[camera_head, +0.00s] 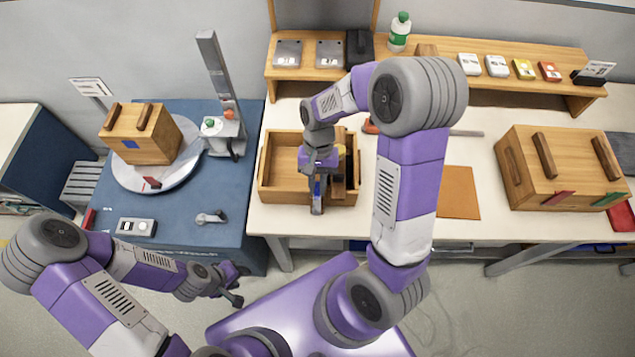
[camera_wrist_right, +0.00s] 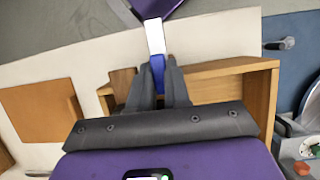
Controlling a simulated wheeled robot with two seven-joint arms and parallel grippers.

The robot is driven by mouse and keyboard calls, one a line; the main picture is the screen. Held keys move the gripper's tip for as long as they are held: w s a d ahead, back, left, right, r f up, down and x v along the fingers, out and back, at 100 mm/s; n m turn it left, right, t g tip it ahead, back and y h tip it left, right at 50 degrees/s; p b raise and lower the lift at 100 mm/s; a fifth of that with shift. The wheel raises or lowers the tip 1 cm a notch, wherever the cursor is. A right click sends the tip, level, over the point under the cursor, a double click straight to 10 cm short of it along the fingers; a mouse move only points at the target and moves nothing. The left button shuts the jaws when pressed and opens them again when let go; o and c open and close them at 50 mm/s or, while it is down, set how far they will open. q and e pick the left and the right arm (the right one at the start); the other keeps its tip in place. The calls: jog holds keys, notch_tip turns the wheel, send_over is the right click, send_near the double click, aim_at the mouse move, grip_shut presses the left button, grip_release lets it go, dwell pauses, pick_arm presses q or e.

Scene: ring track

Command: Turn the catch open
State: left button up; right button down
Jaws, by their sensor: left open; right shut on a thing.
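My right gripper (camera_head: 317,180) is over the open wooden tray (camera_head: 281,188), pointing down. It is shut on a slim tool with a blue part and a pale end; the blue part (camera_wrist_right: 158,72) and pale end (camera_wrist_right: 154,36) show in the right wrist view. My left gripper (camera_head: 233,287) is open and empty, low in front of the blue table. A wooden box (camera_head: 137,146) with two bar handles and a blue patch sits on a round white turntable (camera_head: 176,182). I cannot make out which part is the catch.
The blue table (camera_head: 185,232) also bears a grey lever-like piece (camera_head: 212,217), a switch box (camera_head: 136,227) and a grey post (camera_head: 215,65). A larger wooden box (camera_head: 560,165) stands at right on the white table. An orange-brown mat (camera_head: 459,195) lies between. A shelf (camera_head: 440,68) runs behind.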

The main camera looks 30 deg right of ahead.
jog(key=shift+s+f, duration=0.15)
jog(key=shift+f, duration=0.05)
jog(key=c, duration=1.3)
grip_release()
jog(key=shift+c, duration=0.2)
jog(key=shift+o, duration=1.3)
jog(key=shift+r, duration=0.1)
jog(key=p+v, duration=0.1)
jog(key=v, duration=0.6)
jog(key=shift+w+r, duration=0.2)
